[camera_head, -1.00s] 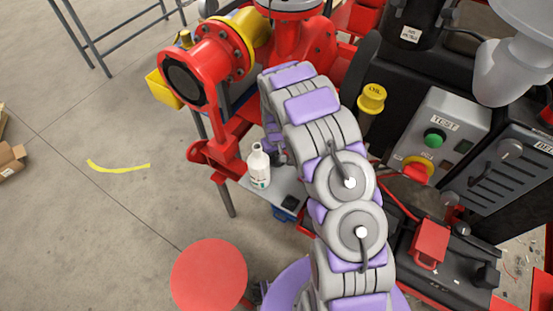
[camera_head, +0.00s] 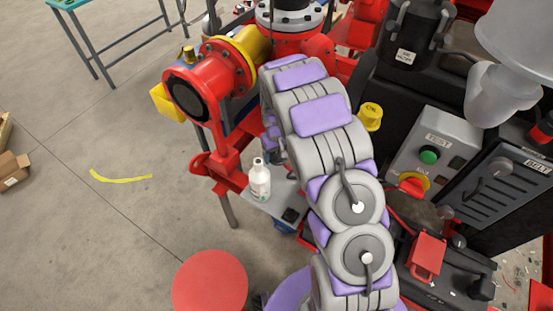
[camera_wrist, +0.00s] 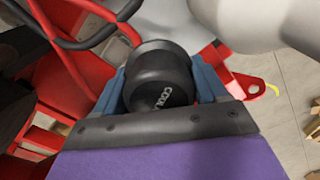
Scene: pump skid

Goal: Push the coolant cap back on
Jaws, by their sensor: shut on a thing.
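In the wrist view, the black round coolant cap (camera_wrist: 158,92), with part of the word "COOL" showing in white letters on its face, sits between the blue-grey fingers of my gripper (camera_wrist: 161,82). The fingers press on it from both sides, so my gripper is shut on it. The filler neck is not clearly visible, and I cannot tell whether the cap touches it. In the head view, my arm hides the gripper and the cap.
Red hoses (camera_wrist: 85,25) run close to the cap's upper left in the wrist view. In the head view, a white bottle (camera_head: 260,182) stands on a small shelf left of my arm. A yellow oil cap (camera_head: 370,115) and the test panel (camera_head: 435,145) are on the right.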

